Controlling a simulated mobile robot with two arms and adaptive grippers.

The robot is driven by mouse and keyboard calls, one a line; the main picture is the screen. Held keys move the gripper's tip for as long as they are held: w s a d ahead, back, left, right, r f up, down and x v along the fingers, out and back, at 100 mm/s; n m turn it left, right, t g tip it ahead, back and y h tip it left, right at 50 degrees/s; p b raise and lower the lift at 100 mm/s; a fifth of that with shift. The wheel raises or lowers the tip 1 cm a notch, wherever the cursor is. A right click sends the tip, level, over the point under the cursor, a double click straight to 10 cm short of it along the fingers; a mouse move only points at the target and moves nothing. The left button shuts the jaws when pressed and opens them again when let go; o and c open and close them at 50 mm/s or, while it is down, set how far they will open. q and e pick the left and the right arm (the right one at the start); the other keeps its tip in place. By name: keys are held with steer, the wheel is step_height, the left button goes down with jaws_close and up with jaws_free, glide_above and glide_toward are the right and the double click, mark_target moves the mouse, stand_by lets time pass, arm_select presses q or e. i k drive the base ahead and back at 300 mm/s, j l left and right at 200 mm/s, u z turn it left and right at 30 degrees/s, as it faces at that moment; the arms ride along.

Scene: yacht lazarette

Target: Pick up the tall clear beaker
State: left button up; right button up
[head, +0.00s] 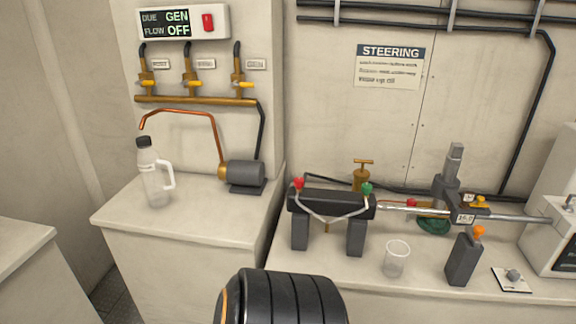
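A clear beaker (396,260), open at the top and slightly tapered, stands upright on the right-hand counter near its front. It looks empty. It is between the black legs of a bracket on its left and a dark grey block on its right, apart from both. It is the only clear beaker I can make out. Neither of my grippers shows in the head view, so I cannot tell their state.
A clear jug (155,186) with a black cap and white handle stands on the left counter (215,205) beside a motor pump (243,174). Around the beaker are the black bracket (330,199), the dark block (463,261) with an orange knob and a small switch plate (511,279).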

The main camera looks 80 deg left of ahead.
mark_target(397, 252)
steer(key=u, duration=2.35)
